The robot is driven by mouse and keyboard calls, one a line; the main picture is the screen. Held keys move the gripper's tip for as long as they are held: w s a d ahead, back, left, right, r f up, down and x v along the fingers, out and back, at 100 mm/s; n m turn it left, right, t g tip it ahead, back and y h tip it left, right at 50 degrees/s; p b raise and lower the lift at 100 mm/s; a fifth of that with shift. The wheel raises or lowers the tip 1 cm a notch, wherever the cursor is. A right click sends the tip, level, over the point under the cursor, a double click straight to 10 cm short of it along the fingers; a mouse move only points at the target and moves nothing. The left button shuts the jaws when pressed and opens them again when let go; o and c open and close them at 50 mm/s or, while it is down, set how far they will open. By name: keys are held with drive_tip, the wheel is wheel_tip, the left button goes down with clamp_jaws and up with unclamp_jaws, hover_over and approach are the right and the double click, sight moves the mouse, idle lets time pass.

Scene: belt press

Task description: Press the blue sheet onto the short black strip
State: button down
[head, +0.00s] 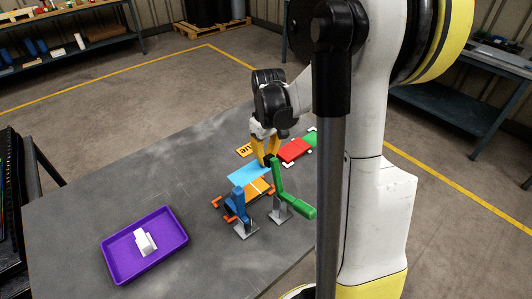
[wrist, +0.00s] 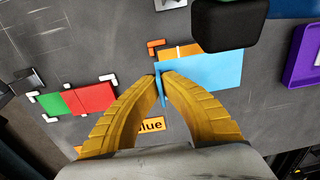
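My gripper (head: 266,161) has yellow fingers pointing down over the table; in the wrist view my gripper (wrist: 160,74) has its tips together on a thin upright blue tab at the end of the blue sheet. The flat light-blue sheet (head: 247,172) extends beyond the fingers; it also shows in the wrist view (wrist: 208,72). It partly covers an orange sheet (head: 258,187), also in the wrist view (wrist: 180,51). I cannot tell whether the sheets touch. I cannot make out the short black strip.
A blue upright clamp (head: 240,203) and a green-handled clamp (head: 281,187) stand close by. Red (head: 294,150) and green pieces lie behind, near an orange label (wrist: 150,124). A purple tray (head: 116,268) holds a white block. A black block (wrist: 230,22) overhangs in the wrist view.

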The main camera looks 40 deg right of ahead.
sight(266, 182)
drive_tip(key=shift+f, duration=0.35)
drive_tip(key=shift+f+b, duration=2.9)
drive_tip(key=shift+f, duration=0.65)
drive_tip(key=shift+f+b, duration=0.35)
drive_tip(key=shift+f, duration=0.05)
drive_tip(key=c, duration=1.5)
unclamp_jaws()
drive_tip(key=shift+c, duration=0.2)
wheel_tip(266, 182, up, 12)
drive_tip(key=shift+d, duration=0.2)
